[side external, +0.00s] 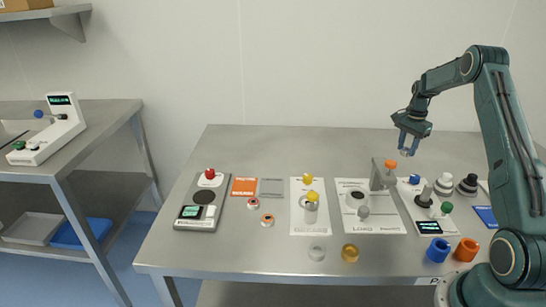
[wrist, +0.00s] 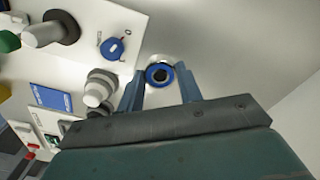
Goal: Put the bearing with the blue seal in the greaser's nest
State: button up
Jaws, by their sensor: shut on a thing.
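My gripper (side external: 407,150) is raised above the back right part of the table in the side view. In the wrist view its two blue fingers (wrist: 160,90) are shut on a small ring, the bearing with the blue seal (wrist: 158,75), with a dark hole in the middle. The bearing is too small to make out clearly in the side view. Below and left of the gripper is a white plate with a round dark-centred seat (side external: 357,194), beside a grey post with an orange knob (side external: 390,163). I cannot tell for certain which station is the greaser.
A device with a red button (side external: 209,174) stands farther left. A white control panel with a blue knob (side external: 415,179) and green button is below the gripper. Blue (side external: 437,250) and orange (side external: 466,249) cups stand at the front right.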

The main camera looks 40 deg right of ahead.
aim_at(399, 174)
jog(key=shift+f, duration=4)
jog(key=shift+f, duration=0.15)
jog(key=o, duration=0.7)
jog(key=shift+c, duration=0.2)
notch_tip(399, 174, up, 12)
jog(key=shift+r, duration=0.2)
